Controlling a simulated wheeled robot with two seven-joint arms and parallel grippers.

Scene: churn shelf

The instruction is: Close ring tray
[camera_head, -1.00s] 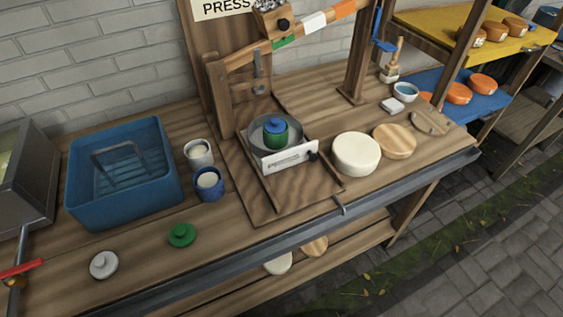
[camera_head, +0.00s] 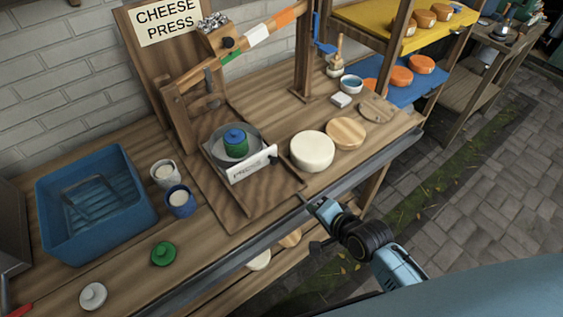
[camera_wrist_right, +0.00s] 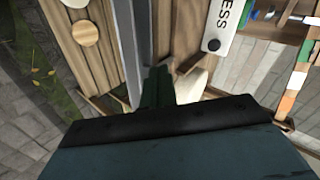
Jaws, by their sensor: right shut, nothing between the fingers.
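The ring tray (camera_head: 236,176) sits on the wooden press base, with a white lettered front panel and a black knob (camera_head: 273,160). A metal ring (camera_head: 216,152) in it surrounds a green pot with a blue lid (camera_head: 235,138). The tray's front panel (camera_wrist_right: 229,22) and knob (camera_wrist_right: 214,45) also show in the right wrist view. My right gripper (camera_head: 311,201) is shut and empty at the counter's front edge, apart from the tray, right of and nearer than the knob. Its dark fingers (camera_wrist_right: 156,84) point forward in the wrist view. My left gripper is not in view.
A cream cheese wheel (camera_head: 312,151) and a wooden disc (camera_head: 346,133) stand right of the tray. Two cups (camera_head: 180,202) and a blue basin (camera_head: 97,250) are on the left. A grey rail (camera_head: 240,262) runs along the counter's front. The press lever (camera_head: 258,36) hangs above.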

